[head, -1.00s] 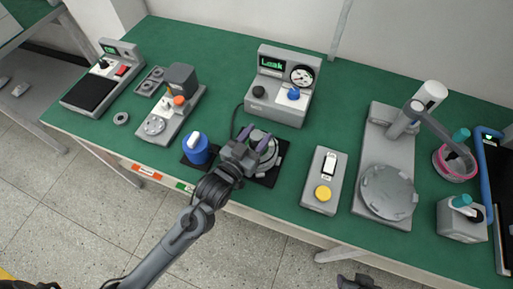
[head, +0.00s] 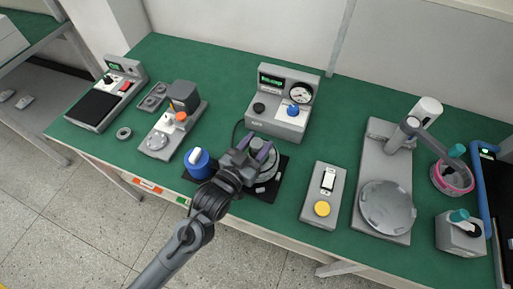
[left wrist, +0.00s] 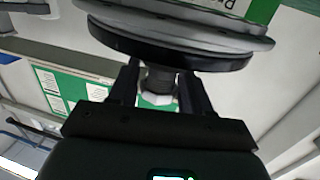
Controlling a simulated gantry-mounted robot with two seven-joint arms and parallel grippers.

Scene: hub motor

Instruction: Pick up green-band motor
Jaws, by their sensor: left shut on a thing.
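The motor is a grey round disc-shaped hub (head: 268,172) at the front middle of the bench, over a black mat (head: 270,193). In the left wrist view a green band with lettering (left wrist: 243,9) shows on the motor's rim at the top edge. My left gripper (head: 254,147) reaches over the motor from the front. In the left wrist view its fingers are shut on the motor's short grey shaft (left wrist: 160,80). Whether the motor touches the mat cannot be told. My right gripper is out of view.
A blue cylinder with a white top (head: 197,162) stands close left of the motor. A gauge box (head: 283,108) is behind it. A grey box with a yellow button (head: 323,197) and a round-plate stand (head: 388,205) are to the right.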

